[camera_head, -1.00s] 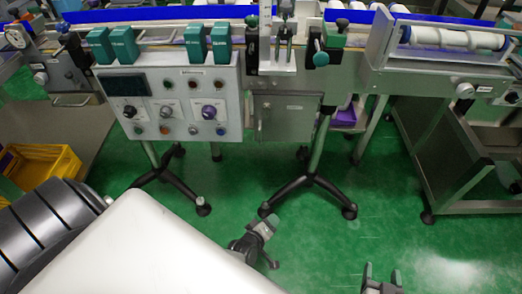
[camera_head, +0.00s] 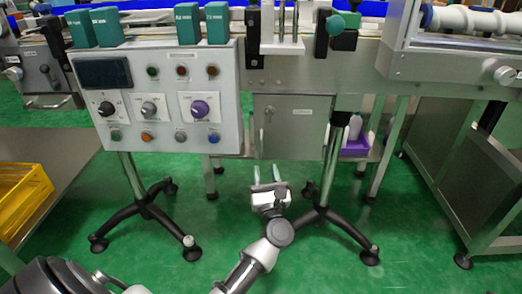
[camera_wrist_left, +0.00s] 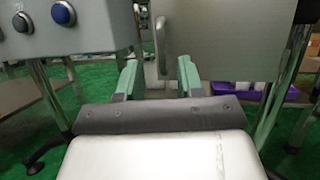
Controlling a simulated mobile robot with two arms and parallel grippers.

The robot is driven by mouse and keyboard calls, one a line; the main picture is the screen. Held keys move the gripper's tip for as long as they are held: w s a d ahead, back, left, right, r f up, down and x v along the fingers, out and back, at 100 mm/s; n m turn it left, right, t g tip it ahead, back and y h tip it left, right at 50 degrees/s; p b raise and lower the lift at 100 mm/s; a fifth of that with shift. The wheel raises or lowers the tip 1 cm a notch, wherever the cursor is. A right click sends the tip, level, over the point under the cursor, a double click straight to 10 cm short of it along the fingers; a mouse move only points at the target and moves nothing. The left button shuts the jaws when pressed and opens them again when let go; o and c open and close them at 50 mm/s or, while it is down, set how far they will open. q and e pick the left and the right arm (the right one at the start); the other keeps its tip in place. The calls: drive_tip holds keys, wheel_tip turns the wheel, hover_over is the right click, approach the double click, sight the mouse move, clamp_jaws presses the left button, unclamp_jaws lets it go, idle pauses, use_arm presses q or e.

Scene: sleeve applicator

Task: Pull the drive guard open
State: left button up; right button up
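The drive guard (camera_head: 290,127) is a flat grey metal door under the conveyor, right of the control box. It looks closed. A slim vertical handle (camera_head: 268,115) is on its left side. In the left wrist view the guard (camera_wrist_left: 230,38) fills the upper right, and its handle (camera_wrist_left: 161,46) stands beyond and between my fingertips. My left gripper (camera_head: 266,174) is open and empty, below and in front of the guard, apart from the handle. Its two green-grey fingers (camera_wrist_left: 157,76) are spread in the left wrist view. My right gripper is not in view.
The control box (camera_head: 160,98) with knobs and buttons hangs just left of the guard. Stand legs (camera_head: 333,165) and black feet flank my left gripper. A purple bin (camera_head: 355,146) is behind, to the right. A yellow crate (camera_head: 22,200) is at left. Green floor between is clear.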

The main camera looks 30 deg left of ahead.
sight(261, 146)
use_arm(q)
drive_tip(key=b+x, duration=0.1)
drive_tip(key=x, duration=0.8)
drive_tip(key=shift+w+a, duration=0.1)
drive_tip(key=shift+a, duration=0.05)
drive_tip(key=shift+c, duration=0.2)
clamp_jaws()
